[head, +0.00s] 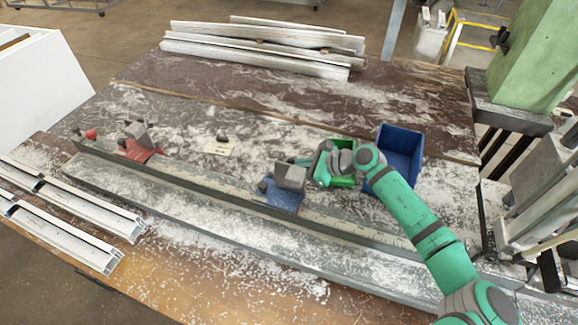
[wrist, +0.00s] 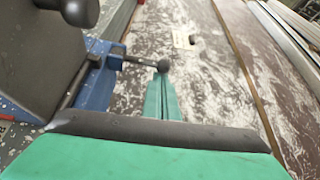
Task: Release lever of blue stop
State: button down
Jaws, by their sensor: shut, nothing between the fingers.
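The blue stop (head: 283,199) sits on the long grey rail in the middle of the bench, with a grey block (head: 290,177) on it. In the wrist view its blue body (wrist: 99,88) is at the left, beside a large dark block. Its lever (wrist: 138,61) is a thin dark rod pointing right, ending in a dark ball knob (wrist: 163,66). My gripper (wrist: 161,82) is shut and empty, its green fingertips right at the knob; I cannot tell whether they touch it. In the head view my gripper (head: 318,172) is just right of the blue stop, and the lever is hard to make out.
A red stop (head: 136,150) sits farther left on the rail. A blue bin (head: 401,148) stands behind my arm. A pale card (head: 219,148) lies behind the rail. White profiles (head: 265,47) are stacked at the back. A green column (head: 545,60) stands at the right.

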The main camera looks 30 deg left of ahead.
aim_at(282, 159)
jog(key=shift+d+r, duration=0.15)
jog(key=shift+r, duration=0.1)
jog(key=shift+r+n+t, duration=0.2)
jog(key=shift+n+t, duration=0.1)
jog(key=shift+n, duration=0.1)
jog(key=shift+s+r+n+t+y, duration=0.1)
jog(key=shift+r+n+t+y, duration=0.35)
jog(key=shift+r, duration=0.8)
jog(key=shift+r, duration=0.1)
